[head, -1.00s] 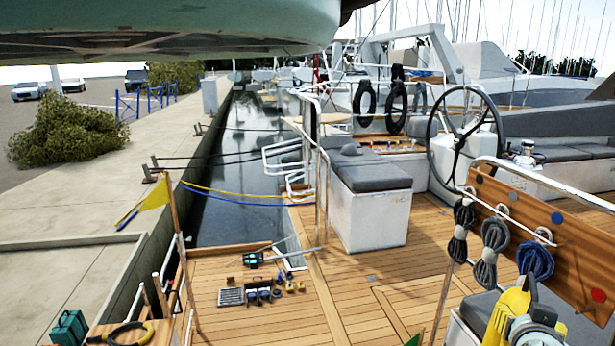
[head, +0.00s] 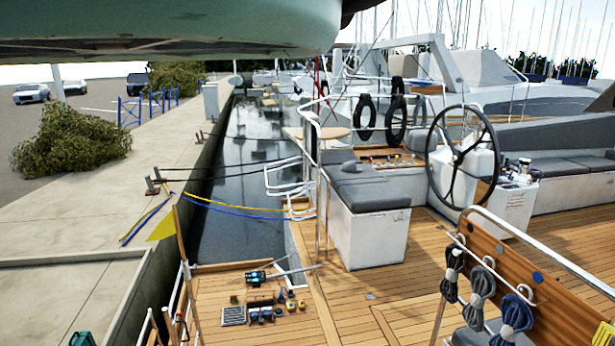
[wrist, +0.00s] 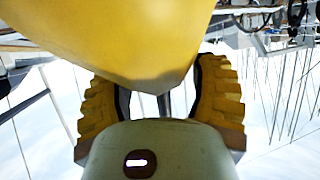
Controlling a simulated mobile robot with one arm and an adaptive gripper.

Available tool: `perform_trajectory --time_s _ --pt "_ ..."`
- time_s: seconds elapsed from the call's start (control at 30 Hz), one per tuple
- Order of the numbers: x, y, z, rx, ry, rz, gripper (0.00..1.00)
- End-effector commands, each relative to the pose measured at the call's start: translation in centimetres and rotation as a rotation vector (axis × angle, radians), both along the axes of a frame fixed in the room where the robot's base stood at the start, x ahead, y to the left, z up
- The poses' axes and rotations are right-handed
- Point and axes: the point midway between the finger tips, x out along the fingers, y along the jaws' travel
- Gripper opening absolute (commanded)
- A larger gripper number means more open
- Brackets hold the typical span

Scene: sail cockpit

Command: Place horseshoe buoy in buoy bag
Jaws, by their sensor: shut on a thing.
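In the wrist view a large smooth yellow body, which I take to be the horseshoe buoy (wrist: 120,35), fills the upper middle. My gripper (wrist: 158,88) has ribbed yellow fingers on either side of it and is shut on it. Only part of the buoy shows, so its full shape and opening are hidden. In the head view only a small yellow patch shows at the lower right edge; I cannot tell whether it is gripper or buoy. I cannot make out a buoy bag in either view.
A wooden board with hanging rope coils (head: 481,285) stands at lower right beside a steel rail. The steering wheel (head: 462,150) and grey-cushioned seat box (head: 368,225) stand on the teak deck. Small gear (head: 262,305) lies lower left. Open deck (head: 400,285) lies between.

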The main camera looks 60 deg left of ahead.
Motion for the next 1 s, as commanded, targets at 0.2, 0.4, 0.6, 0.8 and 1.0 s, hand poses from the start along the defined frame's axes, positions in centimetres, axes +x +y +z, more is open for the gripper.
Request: perform_trajectory --time_s 0.2,0.4,0.6,0.8,1.0 --pt "-1.6 -0.5 -0.3 0.001 -0.004 -0.017 0.21" --pt "-4.7 -0.4 -1.6 -0.001 -0.002 -0.015 0.21" --pt "-6.7 -0.3 -2.0 0.0 -0.007 -0.009 0.21" --pt "-7.2 -0.2 -2.0 -0.001 -0.012 -0.005 0.21" --pt "-7.2 -0.2 -2.0 0.004 -0.011 -0.008 0.21"
